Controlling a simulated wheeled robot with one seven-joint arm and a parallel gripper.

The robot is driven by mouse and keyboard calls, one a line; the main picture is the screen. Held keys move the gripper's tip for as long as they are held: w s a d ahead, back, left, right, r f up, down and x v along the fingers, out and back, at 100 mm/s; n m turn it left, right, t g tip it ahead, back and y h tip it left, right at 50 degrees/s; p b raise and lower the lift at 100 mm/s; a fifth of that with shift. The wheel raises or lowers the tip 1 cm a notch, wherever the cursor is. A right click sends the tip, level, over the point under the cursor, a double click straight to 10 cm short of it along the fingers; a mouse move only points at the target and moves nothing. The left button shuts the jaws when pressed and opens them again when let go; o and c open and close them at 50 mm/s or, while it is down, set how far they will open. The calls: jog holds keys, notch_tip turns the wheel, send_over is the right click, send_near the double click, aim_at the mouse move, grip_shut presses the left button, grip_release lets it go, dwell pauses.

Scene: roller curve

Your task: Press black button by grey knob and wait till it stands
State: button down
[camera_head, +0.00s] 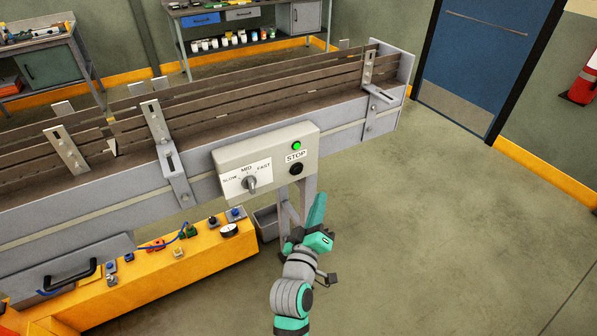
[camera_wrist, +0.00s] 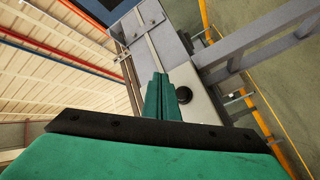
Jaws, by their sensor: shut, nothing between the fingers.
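The black button (camera_head: 296,168) is on the grey control box (camera_head: 222,158), below a STOP label. The grey knob (camera_head: 251,184) sits on the box's left part, on a dial marked SLOW, MID and FAST. It points near MID; its exact setting is hard to tell. My gripper (camera_head: 320,199) is shut and empty, below and to the right of the button, apart from it in the picture. In the wrist view, the shut teal fingers (camera_wrist: 159,78) reach over the box beside the black button (camera_wrist: 184,95). The knob is not visible there.
A lit green lamp (camera_head: 297,146) is above the STOP label. The conveyor (camera_head: 90,200) with guide rails runs behind the box. A yellow bench (camera_head: 190,260) with small switches stands at lower left. The floor (camera_head: 450,240) at right is clear.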

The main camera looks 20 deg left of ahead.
jog(key=shift+w+a, duration=0.1)
jog(key=w+a, duration=0.5)
jog(key=a, duration=0.1)
jog(key=shift+a, duration=0.4)
jog(key=shift+w, duration=0.15)
dwell(1.8)
jog(key=shift+w+a, duration=0.25)
jog(key=shift+a, duration=0.1)
jog(key=shift+w+a, duration=0.3)
dwell(1.0)
jog(key=shift+s+d, duration=0.6)
jog(key=shift+d, duration=0.05)
dwell(0.3)
jog(key=shift+s+d, duration=0.75)
jog(key=shift+d, duration=0.25)
jog(key=shift+s+d, duration=0.75)
jog(key=shift+d, duration=0.25)
